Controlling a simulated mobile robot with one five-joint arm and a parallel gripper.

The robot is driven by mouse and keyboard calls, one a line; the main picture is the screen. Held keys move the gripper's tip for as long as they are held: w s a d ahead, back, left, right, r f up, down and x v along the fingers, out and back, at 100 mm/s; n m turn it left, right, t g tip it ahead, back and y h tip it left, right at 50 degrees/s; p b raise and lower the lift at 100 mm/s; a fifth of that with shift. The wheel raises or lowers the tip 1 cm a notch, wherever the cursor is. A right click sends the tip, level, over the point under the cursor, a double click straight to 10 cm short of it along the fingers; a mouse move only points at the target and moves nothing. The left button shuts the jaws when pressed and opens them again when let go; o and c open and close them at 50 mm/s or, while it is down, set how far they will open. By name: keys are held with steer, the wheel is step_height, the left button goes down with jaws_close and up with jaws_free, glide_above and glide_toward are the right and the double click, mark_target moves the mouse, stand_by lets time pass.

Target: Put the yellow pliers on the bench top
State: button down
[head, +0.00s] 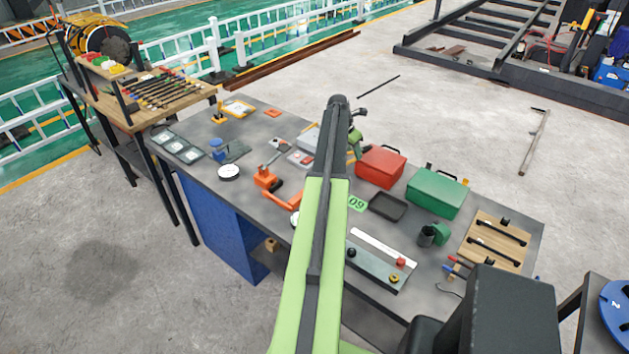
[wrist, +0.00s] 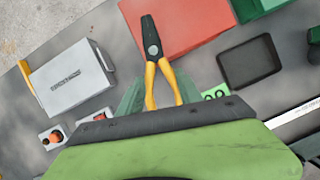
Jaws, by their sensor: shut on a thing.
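My gripper (wrist: 158,92) is shut on the yellow handles of the pliers (wrist: 164,78), whose dark jaws point up and away in the wrist view. In the head view my gripper (head: 355,143) is at the far end of my arm, above the grey bench top (head: 250,137), left of the red box. The pliers show there only as a small bit of yellow, mostly hidden. In the wrist view the pliers overlap the edge of the red box and bare bench top. I cannot tell how high they are above the bench.
On the bench are a red box (head: 380,168), a green box (head: 436,193), a black tray (head: 388,207), a green number card (head: 357,203) and a grey box (wrist: 72,80). An orange tool (head: 283,199) lies left of my arm. Bare bench shows towards the back left.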

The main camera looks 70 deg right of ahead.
steer(key=w+d+n, duration=0.3)
steer(key=w+d, duration=0.6)
steer(key=shift+t+h, duration=0.3)
steer(key=shift+t, duration=0.1)
steer(key=a+f+b, duration=0.2)
steer(key=a, duration=0.1)
steer(key=s+a+f+b, duration=0.1)
steer(key=a+f+b, duration=0.2)
steer(key=a, duration=0.1)
steer(key=a+f+b, duration=0.2)
steer(key=a, duration=0.2)
steer(key=shift+s+a+f, duration=0.15)
steer(key=shift+s+f, duration=0.1)
steer(key=shift+s, duration=0.05)
steer(key=shift+a, duration=0.2)
step_height(320, 180, down, 4)
steer(key=b, duration=0.4)
steer(key=shift+f+b, duration=0.2)
steer(key=shift+b, duration=0.2)
steer(key=shift+r, duration=0.2)
steer(key=shift+f, duration=0.15)
steer(key=c, duration=0.8)
jaws_free()
